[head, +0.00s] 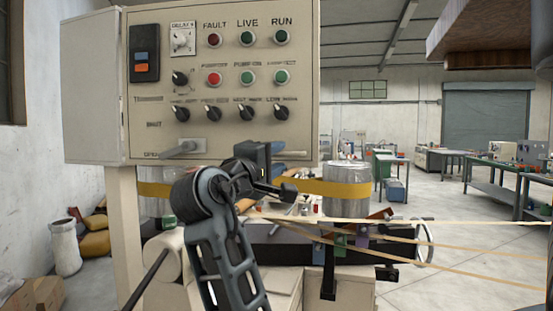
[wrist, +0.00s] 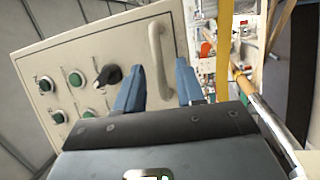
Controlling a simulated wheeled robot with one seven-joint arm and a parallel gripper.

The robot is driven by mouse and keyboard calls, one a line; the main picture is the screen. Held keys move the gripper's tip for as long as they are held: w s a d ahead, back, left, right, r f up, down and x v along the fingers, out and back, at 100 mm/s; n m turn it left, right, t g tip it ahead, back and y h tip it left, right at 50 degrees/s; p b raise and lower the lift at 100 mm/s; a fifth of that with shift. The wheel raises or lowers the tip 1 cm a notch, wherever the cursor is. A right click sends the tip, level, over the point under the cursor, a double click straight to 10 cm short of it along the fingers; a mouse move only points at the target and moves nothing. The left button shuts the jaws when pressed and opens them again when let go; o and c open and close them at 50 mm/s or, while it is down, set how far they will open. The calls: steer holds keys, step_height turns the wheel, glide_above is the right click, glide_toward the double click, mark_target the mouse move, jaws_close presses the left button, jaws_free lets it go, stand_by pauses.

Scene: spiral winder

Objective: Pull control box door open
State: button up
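The beige control box (head: 95,85) stands on a post at the left in the head view. Its front door (head: 225,65) carries lamps, knobs and buttons and looks shut. In the wrist view the door (wrist: 85,50) appears tilted, with a pale bar handle (wrist: 155,50) near its edge. In the head view part of a pale bar, likely this handle (head: 294,153), shows at the door's lower right. My gripper (head: 280,172) is just below that corner. In the wrist view its blue fingers (wrist: 161,76) are apart, with the handle's near end between them in the picture. Contact cannot be told.
A grey lever (head: 183,147) sits at the door's lower left. Below and right is the winder with a metal drum (head: 346,188), a yellow band (head: 330,188) and taut strands (head: 450,222). Workbenches (head: 495,174) stand farther right on open floor.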

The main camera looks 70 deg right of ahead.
steer(key=b+v, duration=0.1)
steer(key=v, duration=0.6)
steer(key=shift+f, duration=0.1)
stand_by(0.4)
steer(key=w+a+f+n+t+y, duration=0.1)
steer(key=w+a+f+n+t, duration=0.2)
steer(key=f+t, duration=0.4)
steer(key=w+a+f+n+t+y, duration=0.1)
steer(key=w+a+f+n+t, duration=0.2)
steer(key=f, duration=0.5)
steer(key=s+a+f+n+t+y, duration=0.1)
steer(key=a+f+n+t+y, duration=0.15)
steer(key=a+f+y, duration=0.4)
steer(key=s+a+f+n+t+y, duration=0.1)
steer(key=a+f+n+t+y, duration=0.2)
steer(key=f, duration=0.6)
steer(key=s+a+f+m+t+y, duration=0.25)
steer(key=s+a+f+y, duration=0.35)
steer(key=s+a, duration=0.5)
steer(key=s+a+m+y, duration=0.2)
steer(key=s+m, duration=0.4)
steer(key=s, duration=0.9)
steer(key=shift+s+r+m, duration=0.3)
steer(key=shift+s+r, duration=0.1)
steer(key=shift+r, duration=0.1)
